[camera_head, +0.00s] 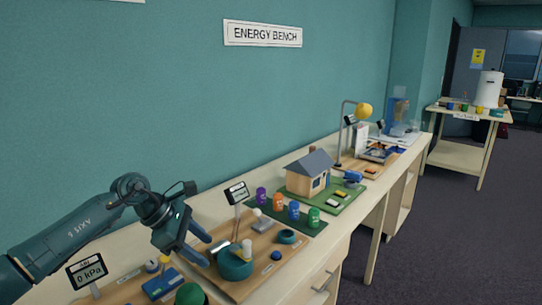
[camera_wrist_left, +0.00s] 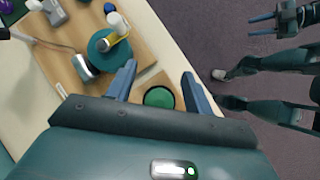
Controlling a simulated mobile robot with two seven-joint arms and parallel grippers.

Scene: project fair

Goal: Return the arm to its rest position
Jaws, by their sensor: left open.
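My left gripper (camera_head: 207,248) is open and empty over the near part of the bench (camera_head: 345,232), its fingers slanting down beside a teal round pot (camera_head: 235,264). In the left wrist view the two fingers of the left gripper (camera_wrist_left: 158,78) are spread apart. A green round thing (camera_wrist_left: 159,97) shows below and between them, with no finger touching it that I can see. My right gripper (camera_wrist_left: 264,25) shows at the top right of the left wrist view, its two fingers apart with nothing between them.
A wooden board (camera_head: 262,268) holds the pot. A blue block (camera_head: 160,284) and a gauge sign (camera_head: 87,270) stand near my left arm. Several coloured canisters, a model house (camera_head: 308,174) and a desk lamp (camera_head: 363,111) stand farther along. Open floor (camera_head: 450,240) lies right of the bench.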

